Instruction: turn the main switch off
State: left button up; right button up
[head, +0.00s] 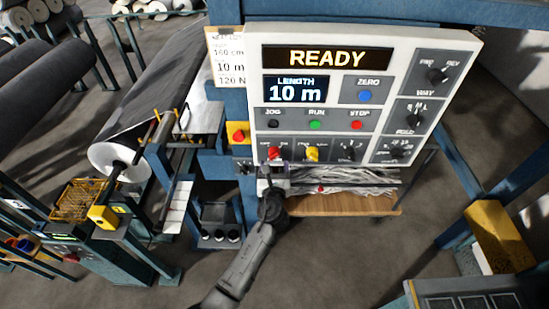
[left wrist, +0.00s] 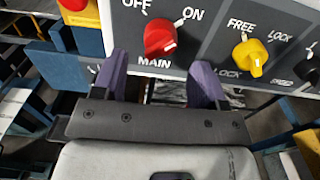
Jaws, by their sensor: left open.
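The main switch is a red knob (left wrist: 160,36) above the word MAIN, with OFF at its upper left and ON at its upper right. A pale mark shows on its lower right side; I cannot tell which setting it points to. In the head view the red knob (head: 275,153) is at the lower left of the control panel (head: 258,90). My left gripper (left wrist: 160,74) is open and empty, its two fingers just below the knob and apart, not around it. In the head view my left gripper (head: 273,172) is under the panel's lower edge. My right gripper is not in view.
A yellow FREE/LOCK knob (left wrist: 250,58) sits right of the main switch. A red button on a yellow box (head: 238,134) is left of the panel. The display (head: 327,57) reads READY. A wooden shelf (head: 340,205) lies below. A large grey roll (head: 150,90) is at left.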

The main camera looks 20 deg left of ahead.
aim_at(274, 159)
pick_arm(q)
jog(key=shift+b+x, duration=0.3)
jog(key=shift+x, duration=1.95)
jog(key=shift+c, duration=0.5)
jog(key=c, duration=0.8)
